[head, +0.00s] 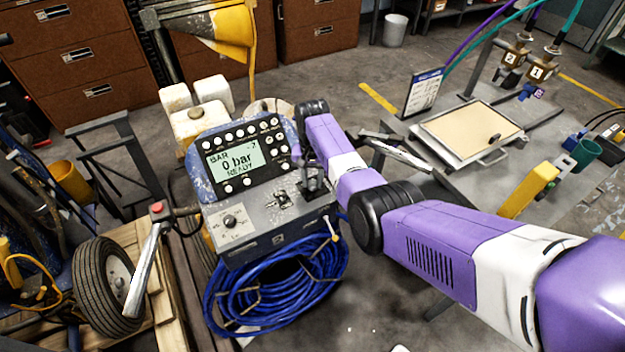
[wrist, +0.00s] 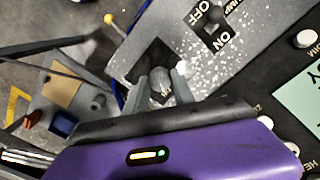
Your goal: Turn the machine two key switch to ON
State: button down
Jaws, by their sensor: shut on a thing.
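My gripper (head: 313,188) reaches down to the panel's right end. In the wrist view my gripper (wrist: 161,90) is shut on a small grey piece at the panel, which I take to be the key switch (wrist: 161,86). The fingers and palm hide most of it, and its ON and OFF marks and turn angle cannot be read.
A round selector knob (head: 230,221) is at the panel's left. Coiled blue hose (head: 275,290) hangs below. A red-tipped handle (head: 156,210) stands at left. A grey table with a tray (head: 470,135) is at right. My arm spans the right side.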

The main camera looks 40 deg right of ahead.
aim_at(312, 182)
jog(key=shift+m, duration=0.3)
jog(key=c, duration=1.1)
grip_release()
jog(key=shift+o, duration=0.2)
jog(key=shift+r, duration=0.1)
notch_tip(312, 182, up, 8)
jog(key=shift+f, duration=0.2)
